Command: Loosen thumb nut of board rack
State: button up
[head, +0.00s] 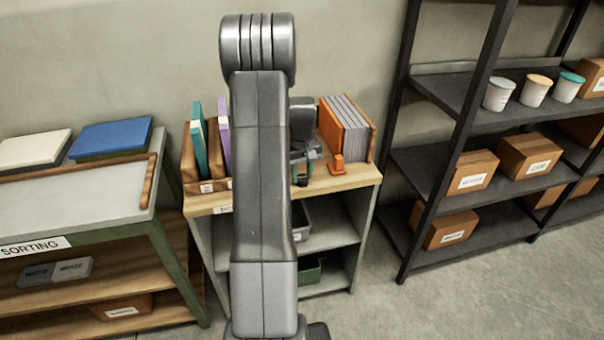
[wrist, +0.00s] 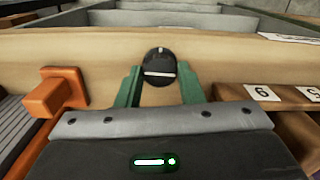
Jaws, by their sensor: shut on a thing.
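The thumb nut (wrist: 160,64) is a round black knob with a white line across its face and a small pale mark at its top. In the wrist view it sits between the two green fingers of my gripper (wrist: 160,78), which are shut on it. In the head view my gripper (head: 303,165) is at the wooden top of the cabinet, partly hidden by my arm, and the nut cannot be made out. The board rack (head: 372,150) holds an orange board and several grey boards. An orange block (head: 337,164) stands in front of them, also in the wrist view (wrist: 55,92).
A wooden rack (head: 190,160) with teal and purple boards stands left of my arm; numbered labels (wrist: 262,92) show in the wrist view. A sorting table (head: 80,182) is at the left. A dark shelf unit (head: 450,140) with boxes and cups is at the right.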

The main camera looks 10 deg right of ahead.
aim_at(302, 177)
jog(key=shift+n, duration=0.4)
jog(key=o, duration=1)
notch_tip(302, 177, up, 14)
jog(key=shift+f, duration=0.1)
notch_tip(302, 177, down, 14)
jog(key=shift+r, duration=0.1)
dwell(0.7)
